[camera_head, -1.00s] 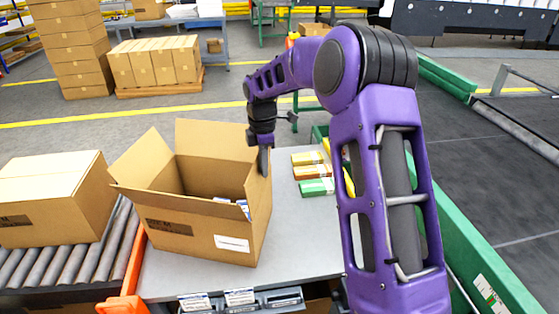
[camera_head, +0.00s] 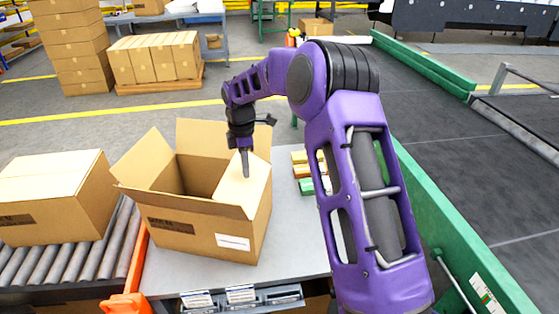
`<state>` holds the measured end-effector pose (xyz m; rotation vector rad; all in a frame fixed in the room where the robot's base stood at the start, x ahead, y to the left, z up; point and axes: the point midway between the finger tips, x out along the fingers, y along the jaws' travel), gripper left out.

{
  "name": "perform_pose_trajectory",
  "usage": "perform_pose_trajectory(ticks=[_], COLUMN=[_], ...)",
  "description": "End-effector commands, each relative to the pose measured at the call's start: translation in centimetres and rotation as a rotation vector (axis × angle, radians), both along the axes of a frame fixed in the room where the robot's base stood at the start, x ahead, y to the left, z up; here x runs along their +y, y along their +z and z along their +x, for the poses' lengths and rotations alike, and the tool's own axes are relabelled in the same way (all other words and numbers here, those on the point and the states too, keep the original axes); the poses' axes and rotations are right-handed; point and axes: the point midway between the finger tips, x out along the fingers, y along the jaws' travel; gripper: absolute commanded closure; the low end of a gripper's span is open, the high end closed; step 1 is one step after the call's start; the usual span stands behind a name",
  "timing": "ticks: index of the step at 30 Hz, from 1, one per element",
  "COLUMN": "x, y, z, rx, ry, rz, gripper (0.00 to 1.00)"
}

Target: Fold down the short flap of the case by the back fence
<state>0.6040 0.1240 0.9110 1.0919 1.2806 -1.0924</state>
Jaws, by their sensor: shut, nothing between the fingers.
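The open brown case (camera_head: 190,236) stands on the grey table. Its right-hand short flap (camera_head: 240,192) lies inward over the right part of the opening. My gripper (camera_head: 245,174) is shut and empty, pointing down with its tip at this flap; the tip appears to touch it. The left short flap (camera_head: 142,158) stands up and leans outward. What lies inside the case under the folded flap is hidden.
A closed carton (camera_head: 55,205) sits on the roller conveyor (camera_head: 65,260) at left. Small colored boxes (camera_head: 303,170) lie right of the case, partly behind my arm. A green rail (camera_head: 450,210) runs along the right. A label rack (camera_head: 240,297) fronts the table (camera_head: 300,240).

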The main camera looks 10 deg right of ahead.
Motion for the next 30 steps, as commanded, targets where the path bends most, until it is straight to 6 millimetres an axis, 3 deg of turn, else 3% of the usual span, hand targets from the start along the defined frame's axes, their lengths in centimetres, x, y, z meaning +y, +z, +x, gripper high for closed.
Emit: perform_pose_trajectory(ticks=[30], x=[2.4], y=[-2.5], z=[0.9], rx=[0.000], ry=[0.000], rz=[-0.001], gripper=[1.00])
